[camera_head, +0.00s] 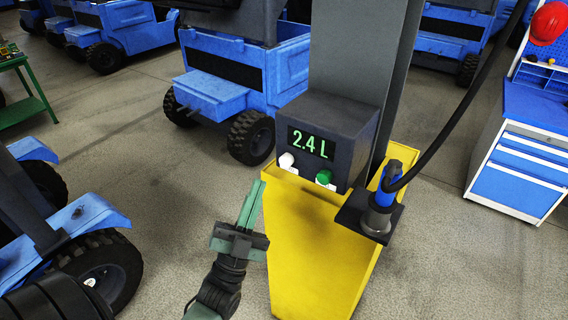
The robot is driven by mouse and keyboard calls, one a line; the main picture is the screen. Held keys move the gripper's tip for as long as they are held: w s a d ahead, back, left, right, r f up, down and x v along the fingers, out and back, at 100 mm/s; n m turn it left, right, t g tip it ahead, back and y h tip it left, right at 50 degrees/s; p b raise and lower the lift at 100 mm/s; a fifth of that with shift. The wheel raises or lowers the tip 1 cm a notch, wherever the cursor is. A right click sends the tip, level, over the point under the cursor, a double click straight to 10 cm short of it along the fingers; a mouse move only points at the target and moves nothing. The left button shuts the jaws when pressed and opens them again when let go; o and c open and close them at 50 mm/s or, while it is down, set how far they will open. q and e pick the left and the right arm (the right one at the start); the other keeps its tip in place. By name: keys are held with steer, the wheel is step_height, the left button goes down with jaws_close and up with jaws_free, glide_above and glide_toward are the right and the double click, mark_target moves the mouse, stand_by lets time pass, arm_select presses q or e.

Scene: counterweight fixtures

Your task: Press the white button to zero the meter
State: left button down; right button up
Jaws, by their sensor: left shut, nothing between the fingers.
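The white button (286,160) sticks out of the front of a dark meter box (340,120), below its left side. The meter's display (311,143) reads 2.4 L in green. A green button (324,177) sits to the right of the white one. The box is mounted above a yellow pedestal (315,235). My left gripper (258,186) is shut and empty, its green fingers pointing up toward the white button. The fingertips are a little below and left of the button, apart from it in the picture. My right gripper is not in view.
A nozzle (383,195) with a blue handle and black hose rests in a holder on the pedestal's right. Blue vehicles (240,75) stand behind and to the left. A blue and white cabinet (525,150) stands at the right. The floor in front is clear.

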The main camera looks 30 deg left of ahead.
mark_target(284, 159)
arm_select(q)
steer(key=shift+w+d+b, duration=0.15)
steer(key=shift+w+b, duration=0.15)
steer(key=shift+w, duration=1.15)
steer(key=shift+w+d+b, duration=0.1)
steer(key=shift+w+b, duration=0.15)
steer(key=shift+w, duration=1.2)
steer(key=shift+w, duration=0.1)
steer(key=shift+w, duration=0.3)
steer(key=shift+w+d+b, duration=0.1)
steer(key=shift+w+b, duration=0.3)
steer(key=shift+w, duration=0.4)
stand_by(0.6)
steer(key=shift+s, duration=0.1)
steer(key=shift+s+p, duration=0.35)
steer(key=shift+s, duration=0.8)
